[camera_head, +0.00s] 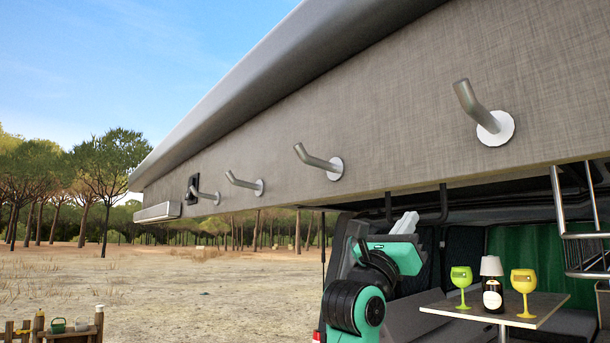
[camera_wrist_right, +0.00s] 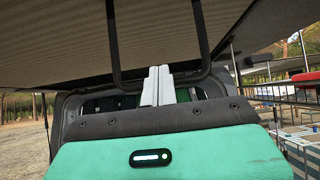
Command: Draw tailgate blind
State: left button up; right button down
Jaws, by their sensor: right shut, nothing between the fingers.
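I cannot pick out the blind for certain. The raised grey tailgate panel (camera_head: 385,120) spans the head view from upper right to middle left; its underside (camera_wrist_right: 60,40) fills the top of the right wrist view. A black tube frame (camera_head: 443,203) hangs beneath it, and its bars (camera_wrist_right: 202,40) come down on both sides of my fingers in the wrist view. My right gripper (camera_head: 405,223) has pale fingers pointing up below the panel. In the wrist view its fingers (camera_wrist_right: 157,85) are together and empty. Whether they touch the frame is unclear. My left gripper is out of view.
Several metal pegs (camera_head: 318,161) stick out of the panel. Behind my right arm, a table (camera_head: 440,308) holds two glasses (camera_head: 461,284), a bottle (camera_head: 493,295) and a small lamp (camera_head: 491,266). A wire rack (camera_head: 585,245) hangs at right. Open sandy ground (camera_head: 200,285) lies left.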

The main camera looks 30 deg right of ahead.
jog(key=shift+w+d+f, duration=0.1)
jog(key=shift+w+d, duration=0.05)
jog(key=shift+d, duration=1.95)
jog(key=w+d, duration=0.1)
jog(key=d, duration=1.1)
jog(key=shift+f, duration=0.15)
jog(key=d, duration=1.2)
jog(key=shift+w+f, duration=0.15)
jog(key=shift+w, duration=0.3)
notch_tip(320, 180, down, 6)
jog(key=a+b, duration=0.2)
jog(key=b, duration=0.2)
jog(key=shift+a, duration=0.35)
dwell(0.6)
